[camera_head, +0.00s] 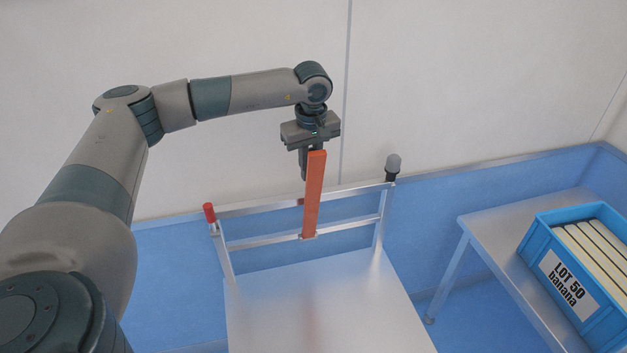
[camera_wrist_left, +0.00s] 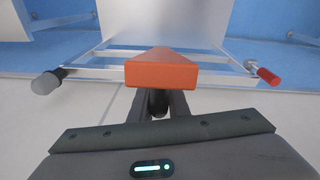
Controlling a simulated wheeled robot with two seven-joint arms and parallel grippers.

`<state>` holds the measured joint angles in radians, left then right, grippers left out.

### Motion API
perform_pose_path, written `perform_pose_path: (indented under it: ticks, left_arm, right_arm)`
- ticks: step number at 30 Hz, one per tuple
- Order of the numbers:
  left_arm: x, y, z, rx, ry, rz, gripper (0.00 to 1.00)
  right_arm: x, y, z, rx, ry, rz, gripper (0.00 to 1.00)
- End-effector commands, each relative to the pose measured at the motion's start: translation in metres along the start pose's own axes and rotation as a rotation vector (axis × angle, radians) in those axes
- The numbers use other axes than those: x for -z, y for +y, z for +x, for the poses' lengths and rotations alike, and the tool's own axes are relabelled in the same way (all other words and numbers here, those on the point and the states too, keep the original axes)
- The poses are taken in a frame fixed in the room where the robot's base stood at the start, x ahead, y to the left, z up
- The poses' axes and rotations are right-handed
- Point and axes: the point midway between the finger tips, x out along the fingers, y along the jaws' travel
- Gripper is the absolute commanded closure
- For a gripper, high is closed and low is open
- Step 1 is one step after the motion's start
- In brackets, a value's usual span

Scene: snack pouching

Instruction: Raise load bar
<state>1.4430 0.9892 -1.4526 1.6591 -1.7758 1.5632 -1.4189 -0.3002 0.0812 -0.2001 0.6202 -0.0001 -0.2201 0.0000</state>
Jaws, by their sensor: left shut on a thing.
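An orange bar (camera_head: 314,195) stands upright in front of a silver frame at the back of a pale table. Its lower end is at the frame's lower rail (camera_head: 345,227). My left gripper (camera_head: 306,165) is shut on the orange bar near its top, with the fingers pointing down. In the left wrist view the bar (camera_wrist_left: 161,74) shows end-on above the fingers, and these fingers (camera_wrist_left: 160,103) are partly hidden by it. The frame has a red-capped post (camera_head: 209,212) at the left and a grey-knobbed post (camera_head: 393,163) at the right. My right gripper is not in view.
The pale tabletop (camera_head: 320,310) is bare. At the right, a blue crate (camera_head: 545,275) labelled "LOT 50 banana" holds several flat pale items on a grey side table (camera_head: 485,225). A wall stands close behind the frame.

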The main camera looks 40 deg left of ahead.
Motion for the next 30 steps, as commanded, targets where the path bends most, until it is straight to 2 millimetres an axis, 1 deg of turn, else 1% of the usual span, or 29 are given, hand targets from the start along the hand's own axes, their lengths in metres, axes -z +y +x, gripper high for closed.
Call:
perform_pose_path:
  ticks: [1, 6, 10, 18, 19, 20, 21, 30]
  left_arm:
    - [0.007, 0.001, 0.001, 0.005, -0.015, -0.009, 1.0]
    - [0.021, 0.003, 0.001, 0.013, -0.063, -0.008, 1.0]
    - [0.024, 0.004, 0.0, 0.014, -0.078, -0.005, 1.0]
    - [0.024, 0.004, 0.0, 0.013, -0.078, -0.003, 1.0]
    - [0.024, 0.004, 0.0, 0.012, -0.078, -0.003, 0.78]
    - [0.024, 0.004, 0.0, 0.012, -0.078, -0.003, 0.7]
    - [0.024, 0.004, 0.0, 0.012, -0.078, -0.003, 0.68]
    - [0.023, 0.004, 0.0, 0.012, -0.079, -0.002, 0.68]
  right_arm:
    - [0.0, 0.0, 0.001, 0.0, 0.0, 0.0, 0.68]
    - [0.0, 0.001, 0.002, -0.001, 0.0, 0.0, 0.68]
    - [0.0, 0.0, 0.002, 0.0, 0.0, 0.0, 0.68]
    - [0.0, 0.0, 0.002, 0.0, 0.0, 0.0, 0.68]
    - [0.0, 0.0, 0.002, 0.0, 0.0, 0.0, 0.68]
    - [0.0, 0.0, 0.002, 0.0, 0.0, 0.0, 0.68]
    - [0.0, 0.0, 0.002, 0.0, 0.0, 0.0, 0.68]
    - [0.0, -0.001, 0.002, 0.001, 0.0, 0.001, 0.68]
